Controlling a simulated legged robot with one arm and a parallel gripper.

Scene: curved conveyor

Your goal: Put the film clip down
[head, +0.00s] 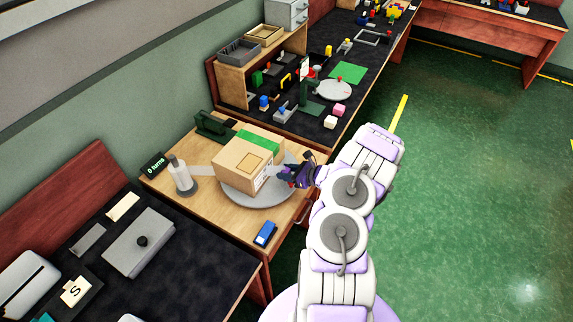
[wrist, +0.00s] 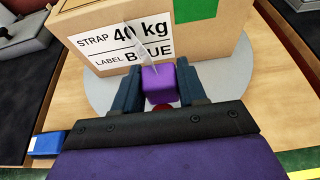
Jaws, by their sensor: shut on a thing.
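In the wrist view, a purple block, apparently the film clip (wrist: 159,85), sits between the two dark fingers of my gripper (wrist: 159,92). A thin pale strip rises from it in front of the box label. My gripper is shut on the clip. In the head view my gripper (head: 292,178) is close to the labelled side of a cardboard box (head: 238,168); the clip is hard to make out there. The box stands on a round grey turntable (head: 250,199). Its label (wrist: 125,42) reads "STRAP 40 kg" and "LABEL BLUE". I cannot tell whether the clip touches the box.
A white film roll (head: 183,176) stands left of the box, with a pale band reaching toward it. A "0 turns" display (head: 155,164) and a green tool (head: 212,125) are behind. A blue object (head: 265,233) lies at the wooden table's front. Bare wood (head: 222,220) surrounds it.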

